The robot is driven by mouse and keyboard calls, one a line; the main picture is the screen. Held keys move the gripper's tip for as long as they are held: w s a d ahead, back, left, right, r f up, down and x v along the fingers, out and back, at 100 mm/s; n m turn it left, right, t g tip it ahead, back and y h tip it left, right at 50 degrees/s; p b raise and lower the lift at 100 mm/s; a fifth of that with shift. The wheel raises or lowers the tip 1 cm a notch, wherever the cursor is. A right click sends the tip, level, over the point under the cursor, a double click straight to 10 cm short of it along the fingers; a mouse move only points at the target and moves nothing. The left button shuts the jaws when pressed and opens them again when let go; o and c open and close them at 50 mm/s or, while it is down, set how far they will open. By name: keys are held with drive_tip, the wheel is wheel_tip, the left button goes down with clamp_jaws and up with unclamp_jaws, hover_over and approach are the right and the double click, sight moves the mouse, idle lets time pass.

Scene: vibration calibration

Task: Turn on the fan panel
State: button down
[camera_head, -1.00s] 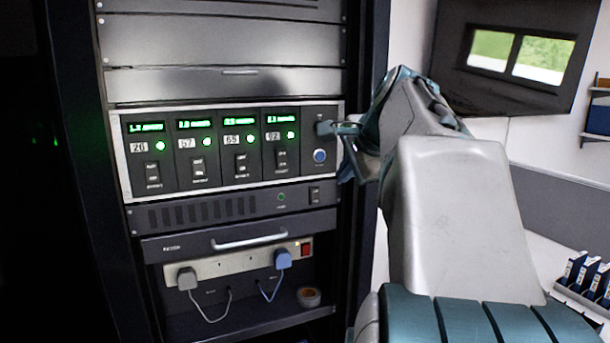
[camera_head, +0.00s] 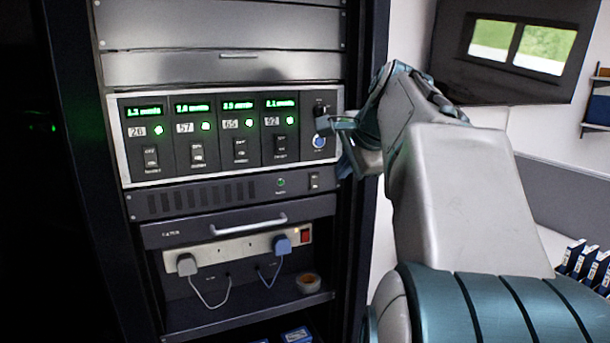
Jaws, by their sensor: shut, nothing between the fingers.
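A slim dark panel with a slotted vent grille (camera_head: 190,198) sits in the rack and looks like the fan panel. It has a small green light (camera_head: 281,182) that appears lit and a small black rocker switch (camera_head: 314,181) at its right end. The switch's position is too small to read. My gripper (camera_head: 333,124) is shut and empty. It is at the right end of the display unit above, beside a dark knob (camera_head: 320,108) and a blue round button (camera_head: 319,142), above and to the right of the rocker switch. Whether it touches the unit cannot be told.
The display unit (camera_head: 116,140) has several lit green readouts and black switches. Below the vent panel are a drawer handle (camera_head: 250,224), a power strip (camera_head: 232,251) with two plugs, and a tape roll (camera_head: 308,283). The rack's right post (camera_head: 366,60) stands close to my arm.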

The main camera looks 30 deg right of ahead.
sight(315, 182)
drive_tip(key=shift+w+r+p+x, duration=0.3)
drive_tip(key=shift+p+x, duration=0.05)
drive_tip(key=shift+x, duration=1.7)
drive_tip(key=shift+w+r+p+x, duration=0.3)
drive_tip(key=shift+p+x, duration=0.05)
drive_tip(key=shift+x, duration=1.65)
drive_tip(key=shift+w+r+p+x, duration=0.25)
drive_tip(key=shift+w+p+x, duration=0.1)
drive_tip(key=shift+x, duration=1.7)
drive_tip(key=shift+d, duration=0.15)
